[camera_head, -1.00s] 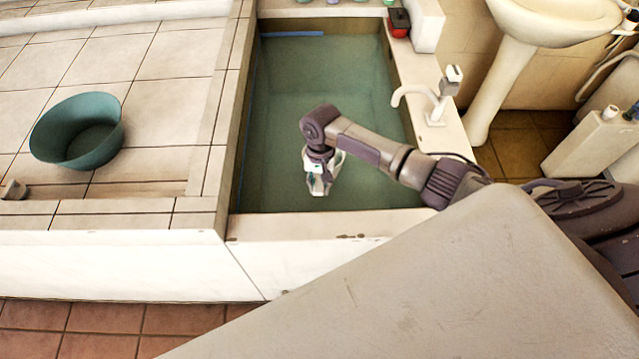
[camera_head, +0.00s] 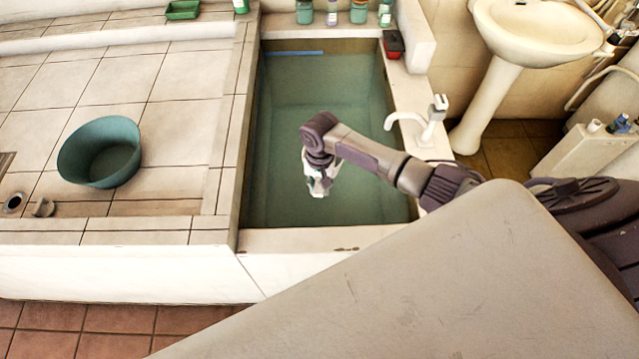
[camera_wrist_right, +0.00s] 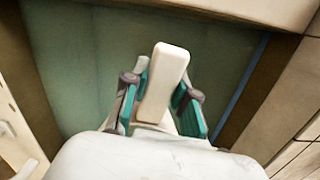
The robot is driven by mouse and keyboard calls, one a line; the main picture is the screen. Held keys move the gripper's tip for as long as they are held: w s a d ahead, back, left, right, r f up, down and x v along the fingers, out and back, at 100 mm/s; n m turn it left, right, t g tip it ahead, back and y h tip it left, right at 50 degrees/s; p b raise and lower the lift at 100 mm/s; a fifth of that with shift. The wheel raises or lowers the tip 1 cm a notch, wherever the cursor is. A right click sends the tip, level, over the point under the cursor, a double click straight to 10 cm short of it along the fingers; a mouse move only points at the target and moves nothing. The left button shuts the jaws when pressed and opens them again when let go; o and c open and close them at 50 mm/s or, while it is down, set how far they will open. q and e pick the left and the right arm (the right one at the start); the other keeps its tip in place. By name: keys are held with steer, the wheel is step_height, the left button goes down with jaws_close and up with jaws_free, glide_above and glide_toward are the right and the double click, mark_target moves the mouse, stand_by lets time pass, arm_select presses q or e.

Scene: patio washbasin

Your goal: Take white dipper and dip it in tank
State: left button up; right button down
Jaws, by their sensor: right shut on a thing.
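The tank (camera_head: 246,190) is a long basin of green water with a pale rim, in the middle of the head view. My right gripper (camera_head: 320,180) hangs pointing down over the near half of the tank. In the right wrist view, my right gripper (camera_wrist_right: 160,110) has its teal-padded fingers on both sides of the white dipper's handle (camera_wrist_right: 166,75). The gripper is shut on it. In the head view the dipper is mostly hidden by the gripper, and I cannot tell if it touches the water. My left gripper is out of view.
A white tap (camera_head: 425,125) stands on the tank's right rim, close to my right arm. A red box (camera_head: 393,44) and several bottles (camera_head: 332,13) stand at the far end. A green tub (camera_head: 100,152) sits on the tiled ledge at left. A pedestal washbasin (camera_head: 535,30) is at upper right.

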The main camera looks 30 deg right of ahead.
step_height(320, 180, up, 7)
steer(key=p, duration=0.7)
steer(key=shift+r+p, duration=0.2)
steer(key=shift+p, duration=0.1)
step_height(320, 180, up, 3)
steer(key=shift+f+t+p, duration=0.2)
steer(key=shift+t+p, duration=0.1)
steer(key=shift+p, duration=0.2)
steer(key=shift+w+r+h, duration=0.1)
steer(key=shift+r+h, duration=0.2)
steer(key=shift+r, duration=0.85)
